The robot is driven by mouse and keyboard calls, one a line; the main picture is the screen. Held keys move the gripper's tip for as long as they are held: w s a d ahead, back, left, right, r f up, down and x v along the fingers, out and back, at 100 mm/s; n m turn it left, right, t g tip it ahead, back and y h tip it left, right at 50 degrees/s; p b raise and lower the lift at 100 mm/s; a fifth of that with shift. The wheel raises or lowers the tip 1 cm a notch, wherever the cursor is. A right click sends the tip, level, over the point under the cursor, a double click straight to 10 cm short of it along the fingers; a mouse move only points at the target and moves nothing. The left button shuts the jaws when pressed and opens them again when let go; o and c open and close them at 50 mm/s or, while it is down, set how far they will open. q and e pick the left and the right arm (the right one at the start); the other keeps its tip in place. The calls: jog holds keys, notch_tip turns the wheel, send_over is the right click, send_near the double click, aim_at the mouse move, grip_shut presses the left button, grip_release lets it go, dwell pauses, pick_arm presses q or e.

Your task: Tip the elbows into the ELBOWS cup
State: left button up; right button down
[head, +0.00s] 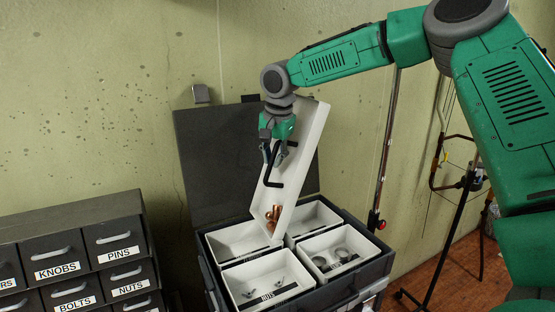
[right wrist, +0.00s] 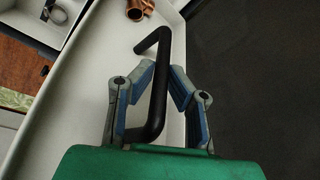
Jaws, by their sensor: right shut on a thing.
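My right gripper (head: 274,162) is shut on the black handle (right wrist: 154,90) of a long white tray (head: 305,135). The tray is tipped steeply, its low end down over the open case (head: 215,290). Copper elbows (head: 273,214) lie bunched in the tray near its low end; they also show at the top of the right wrist view (right wrist: 138,9). The case holds several white cups. The back left cup (head: 235,240) looks empty, and the back right cup (head: 318,217) is partly hidden by the tray. No ELBOWS label is readable. My left gripper is not in view.
The front left cup (head: 245,274) holds a few small metal pieces, and the front right cup (head: 358,243) holds grey rings. The case's raised lid (head: 205,160) stands behind the tray. A dark labelled drawer cabinet (head: 70,220) is at left; a stand (head: 460,210) is at right.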

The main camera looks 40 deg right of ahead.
jog(key=w+a+f+g+h, duration=0.1)
jog(key=w+a+h, duration=0.1)
jog(key=a+h, duration=0.3)
jog(key=w+a+f+n+g+h+b, duration=0.1)
jog(key=a+h, duration=0.4)
jog(key=a, duration=0.8)
jog(key=shift+w+h, duration=0.3)
jog(key=shift+w, duration=0.35)
dwell(1.5)
dwell(1.4)
jog(key=shift+b, duration=0.5)
dwell(0.3)
